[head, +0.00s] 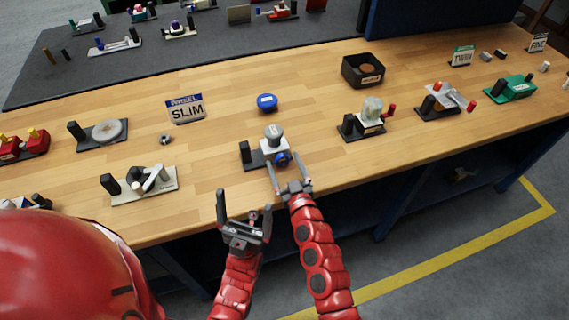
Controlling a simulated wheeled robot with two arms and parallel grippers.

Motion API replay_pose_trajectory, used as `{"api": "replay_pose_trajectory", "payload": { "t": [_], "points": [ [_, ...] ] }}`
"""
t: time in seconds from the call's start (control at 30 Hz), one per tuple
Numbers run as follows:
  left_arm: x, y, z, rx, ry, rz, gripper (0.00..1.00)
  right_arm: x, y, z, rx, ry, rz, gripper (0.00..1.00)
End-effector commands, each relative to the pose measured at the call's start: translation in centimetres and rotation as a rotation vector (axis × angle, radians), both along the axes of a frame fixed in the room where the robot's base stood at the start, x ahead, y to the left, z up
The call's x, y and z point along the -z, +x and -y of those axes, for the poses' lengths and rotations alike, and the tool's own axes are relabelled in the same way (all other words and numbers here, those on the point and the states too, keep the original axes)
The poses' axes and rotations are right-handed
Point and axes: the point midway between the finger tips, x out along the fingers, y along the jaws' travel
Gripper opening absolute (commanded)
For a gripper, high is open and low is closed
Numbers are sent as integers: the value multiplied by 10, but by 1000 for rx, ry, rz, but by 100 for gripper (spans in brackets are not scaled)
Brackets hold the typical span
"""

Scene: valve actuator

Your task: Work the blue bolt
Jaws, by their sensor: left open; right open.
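The blue bolt (283,159) is a small blue part on the front of a fixture with a dark base (252,155), a white block and a grey round top (273,132). My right gripper (288,163) is open, with its fingers on either side of the blue bolt. Whether the fingers touch it cannot be told. My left gripper (244,201) is open and empty, in front of the bench edge, to the left of the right gripper and lower in the picture.
Bare wood lies behind the bolt's fixture.

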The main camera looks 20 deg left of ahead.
Motion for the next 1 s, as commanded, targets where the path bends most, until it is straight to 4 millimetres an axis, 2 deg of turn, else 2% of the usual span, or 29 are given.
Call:
{"api": "replay_pose_trajectory", "payload": {
  "t": [0.13, 0.6, 0.77, 0.9, 1.0],
  "points": [
    [0, 0, 0, 0, 0, 0, 100, 1, 0, 0, 0, -1, -1, 83],
    [0, 0, 0, 0, 0, 0, 100, 1, 0, 0, -1, -1, -2, 0],
    [12, 0, 0, 0, 0, 0, 100, 6, 0, 1, 1, 54, -40, 0],
    [32, 0, 0, 0, 0, 0, 100, 7, 0, 2, 2, 196, -130, 0],
    [38, 0, 0, 0, 0, 0, 100, 5, 1, 3, 2, 273, -182, 0]
  ]
}}
